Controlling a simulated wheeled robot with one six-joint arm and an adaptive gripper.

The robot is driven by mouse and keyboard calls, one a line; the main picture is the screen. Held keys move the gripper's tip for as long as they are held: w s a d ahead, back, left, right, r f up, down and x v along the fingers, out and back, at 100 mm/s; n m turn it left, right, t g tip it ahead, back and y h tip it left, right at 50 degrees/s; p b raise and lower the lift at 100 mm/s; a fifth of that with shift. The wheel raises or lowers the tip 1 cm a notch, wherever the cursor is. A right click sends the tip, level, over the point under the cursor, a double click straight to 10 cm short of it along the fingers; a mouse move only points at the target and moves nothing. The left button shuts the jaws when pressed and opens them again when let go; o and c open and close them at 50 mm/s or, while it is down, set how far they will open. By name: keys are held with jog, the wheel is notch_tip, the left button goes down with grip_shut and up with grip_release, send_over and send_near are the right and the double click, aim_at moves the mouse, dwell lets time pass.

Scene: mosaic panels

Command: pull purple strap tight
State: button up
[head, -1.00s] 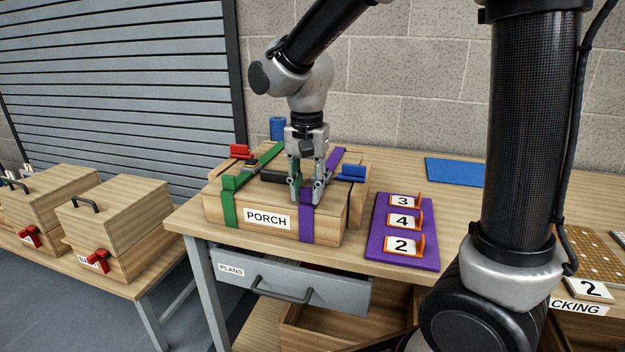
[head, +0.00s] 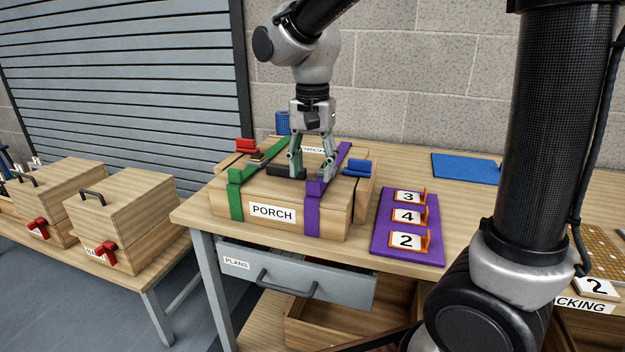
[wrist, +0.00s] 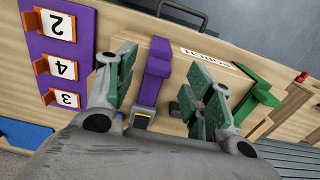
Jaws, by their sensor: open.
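The purple strap (head: 311,214) runs over the right part of the wooden PORCH box (head: 276,229) and down its front. Its raised purple end (head: 316,187) sits at the top front edge; this end also shows in the wrist view (wrist: 157,62). My gripper (head: 311,176) is open and empty, pointing down above the lid. In the wrist view my gripper (wrist: 158,75) has one finger on each side of the strap's line. Whether the fingers touch anything is unclear.
A green strap (head: 236,202) crosses the box's left part. A dark handle (head: 285,171) lies on the lid between the straps. Red (head: 246,145) and blue (head: 358,168) blocks flank the box. A purple board (head: 384,243) with number cards lies to the right.

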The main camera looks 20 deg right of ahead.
notch_tip(320, 180, up, 8)
dwell(0.5)
jog(key=s+d+f+n+t, duration=0.2)
jog(key=s+d+n, duration=0.1)
jog(key=s+d, duration=0.5)
jog(key=s+d+f+n+t, duration=0.2)
jog(key=s+d+n, duration=0.1)
jog(key=s+d, duration=0.6)
jog(key=shift+d+f+n, duration=0.25)
jog(key=shift+d+n, duration=0.15)
jog(key=shift+d, duration=0.55)
